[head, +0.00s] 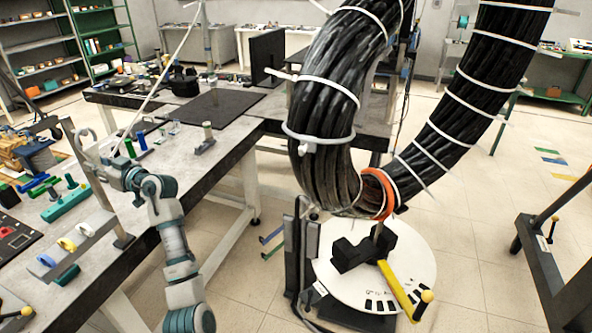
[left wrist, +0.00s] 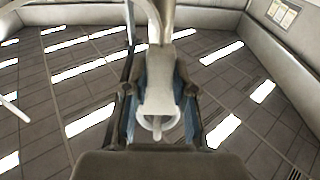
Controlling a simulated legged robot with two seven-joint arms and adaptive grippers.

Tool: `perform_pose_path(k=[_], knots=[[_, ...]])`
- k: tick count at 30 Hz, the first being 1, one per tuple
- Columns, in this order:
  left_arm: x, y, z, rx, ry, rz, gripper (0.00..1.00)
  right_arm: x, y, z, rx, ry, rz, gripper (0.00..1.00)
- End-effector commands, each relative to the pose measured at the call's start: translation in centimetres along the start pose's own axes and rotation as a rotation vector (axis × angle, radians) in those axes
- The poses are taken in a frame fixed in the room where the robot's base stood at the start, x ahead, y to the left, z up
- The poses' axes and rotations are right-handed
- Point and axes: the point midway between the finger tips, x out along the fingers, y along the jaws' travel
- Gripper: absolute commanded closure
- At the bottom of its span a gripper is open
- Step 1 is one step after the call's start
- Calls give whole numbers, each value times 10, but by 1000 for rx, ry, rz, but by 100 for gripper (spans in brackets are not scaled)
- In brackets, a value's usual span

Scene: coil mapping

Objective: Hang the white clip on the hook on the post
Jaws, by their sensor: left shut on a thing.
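My left gripper (head: 94,160) is at the left of the head view, above the workbench, beside a flat grey post (head: 75,142) that leans in the picture. In the left wrist view the gripper (left wrist: 158,95) is shut on the white clip (left wrist: 160,92), with a dark finger on each side. A ring shows at the clip's near end, and a curved white part runs up out of the frame. In the head view a small white loop (head: 86,133) shows at the gripper's tip by the post top. I cannot tell whether it touches a hook. My right gripper is not in view.
A rack (head: 88,238) with yellow and white clips stands on the bench below the gripper. A thick black cable bundle (head: 325,90) with white ties hangs at centre right over a round white table (head: 415,255).

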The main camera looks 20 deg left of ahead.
Motion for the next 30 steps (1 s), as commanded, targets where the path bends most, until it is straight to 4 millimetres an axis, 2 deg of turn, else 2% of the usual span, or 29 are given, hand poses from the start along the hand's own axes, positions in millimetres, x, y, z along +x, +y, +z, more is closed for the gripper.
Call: perform_pose_path(k=[5,6,9,20,23,30], knots=[[0,0,-1,0,1,1,100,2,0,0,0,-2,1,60],[0,0,-1,0,1,1,72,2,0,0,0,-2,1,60],[0,0,0,0,1,1,46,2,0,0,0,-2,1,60],[-4,1,0,0,1,1,45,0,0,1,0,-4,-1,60],[-16,2,0,-1,1,3,45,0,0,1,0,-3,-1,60],[-68,2,1,-1,0,3,45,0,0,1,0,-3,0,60]])
